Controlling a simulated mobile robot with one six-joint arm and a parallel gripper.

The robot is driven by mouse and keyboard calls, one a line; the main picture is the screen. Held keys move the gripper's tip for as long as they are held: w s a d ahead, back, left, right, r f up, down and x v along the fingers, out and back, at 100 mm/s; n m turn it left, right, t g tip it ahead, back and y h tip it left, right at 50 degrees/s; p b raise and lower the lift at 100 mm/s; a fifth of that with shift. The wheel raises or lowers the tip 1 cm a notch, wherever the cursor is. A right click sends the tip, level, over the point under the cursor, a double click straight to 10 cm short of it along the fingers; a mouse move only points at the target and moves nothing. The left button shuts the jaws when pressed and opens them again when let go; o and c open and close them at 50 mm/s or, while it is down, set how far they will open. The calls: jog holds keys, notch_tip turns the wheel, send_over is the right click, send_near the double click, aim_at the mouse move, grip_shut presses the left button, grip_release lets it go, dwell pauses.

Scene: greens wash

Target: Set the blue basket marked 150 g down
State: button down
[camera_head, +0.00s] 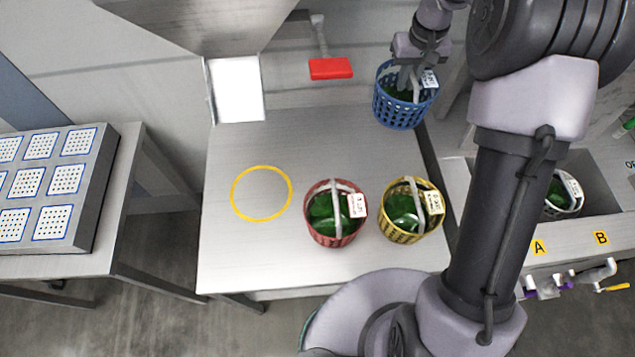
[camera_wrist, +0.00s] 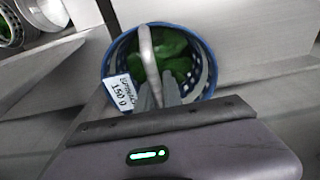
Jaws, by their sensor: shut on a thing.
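The blue basket (camera_head: 402,112) hangs from my gripper (camera_head: 408,84) at the back right of the steel table (camera_head: 240,262), near the table's right edge. It holds green leaves. In the wrist view the blue basket (camera_wrist: 206,90) has a pale handle, and its white tag (camera_wrist: 121,94) reads 150 g. My gripper (camera_wrist: 158,98) is shut on that handle. The basket looks roughly upright. I cannot tell whether its bottom touches anything.
A red basket (camera_head: 322,238) and a yellow basket (camera_head: 398,232) stand at the table's front. A yellow ring (camera_head: 236,207) marks bare tabletop at left. A sink (camera_head: 600,200) with another basket (camera_head: 551,207) lies right. A red block (camera_head: 331,68) sticks out behind the table.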

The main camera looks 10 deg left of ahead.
notch_tip(320, 180, down, 3)
jog(key=shift+w+f+b, duration=0.1)
jog(key=shift+w+b, duration=0.05)
jog(key=shift+b, duration=0.6)
jog(key=shift+f+b, duration=0.35)
jog(key=shift+f, duration=0.05)
jog(key=shift+f, duration=0.15)
notch_tip(320, 180, down, 10)
jog(key=b, duration=0.4)
jog(key=c, duration=1.5)
grip_release()
